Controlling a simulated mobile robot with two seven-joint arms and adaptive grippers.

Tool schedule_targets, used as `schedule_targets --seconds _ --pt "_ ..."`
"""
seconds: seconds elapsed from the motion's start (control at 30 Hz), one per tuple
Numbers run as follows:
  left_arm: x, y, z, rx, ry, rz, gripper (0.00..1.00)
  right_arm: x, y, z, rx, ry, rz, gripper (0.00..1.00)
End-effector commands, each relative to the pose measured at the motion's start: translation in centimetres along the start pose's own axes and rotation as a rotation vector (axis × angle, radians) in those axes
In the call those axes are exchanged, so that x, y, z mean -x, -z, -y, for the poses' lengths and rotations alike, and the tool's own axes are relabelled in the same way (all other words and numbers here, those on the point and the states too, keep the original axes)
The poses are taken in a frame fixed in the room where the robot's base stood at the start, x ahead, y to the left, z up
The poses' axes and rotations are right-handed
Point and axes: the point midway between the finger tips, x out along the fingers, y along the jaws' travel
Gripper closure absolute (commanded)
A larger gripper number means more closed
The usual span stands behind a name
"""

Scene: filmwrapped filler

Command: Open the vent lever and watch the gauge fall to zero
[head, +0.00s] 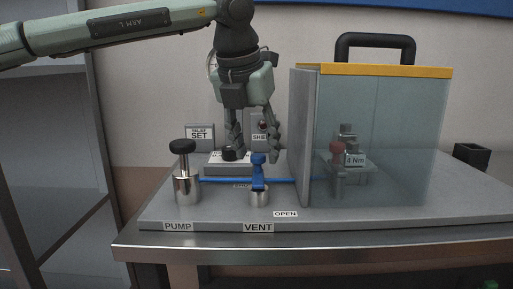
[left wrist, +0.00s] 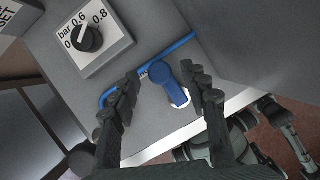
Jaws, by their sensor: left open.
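The blue vent lever (head: 258,170) stands on a silver post behind the VENT label (head: 258,227). My left gripper (head: 255,155) is open and empty, its fingertips just above and behind the lever in the head view. In the left wrist view the lever (left wrist: 177,85) shows between the two open fingers; I cannot tell whether either touches it. A white plate marked bar, 0, 0.6 and 0.8 (left wrist: 108,45) carries a black dial knob (left wrist: 88,39). That knob also shows in the head view (head: 229,153), but its scale is unreadable there. My right gripper is not identifiable.
A black-topped silver pump post (head: 183,185) stands left, with a blue line running behind the lever. A clear guard box (head: 385,110) with yellow top edge and black handle stands right, covering a red-topped fitting (head: 338,160). An OPEN label (head: 285,214) lies right of the lever.

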Motion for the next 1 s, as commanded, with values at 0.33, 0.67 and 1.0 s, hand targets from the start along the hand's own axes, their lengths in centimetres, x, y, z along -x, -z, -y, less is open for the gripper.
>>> schedule_targets --seconds 0.33,0.67,1.0 --pt "-0.67 0.01 0.06 -0.001 0.001 0.001 0.55 -0.07 0.01 0.04 0.000 0.001 0.000 1.00" --pt "-0.64 0.01 0.06 -0.001 0.002 0.000 0.94 -0.08 0.01 0.04 0.001 0.001 0.000 1.00" --pt "-0.70 -0.02 0.14 -0.025 0.012 -0.001 1.00 -0.08 0.00 0.03 0.001 0.001 0.000 1.00"
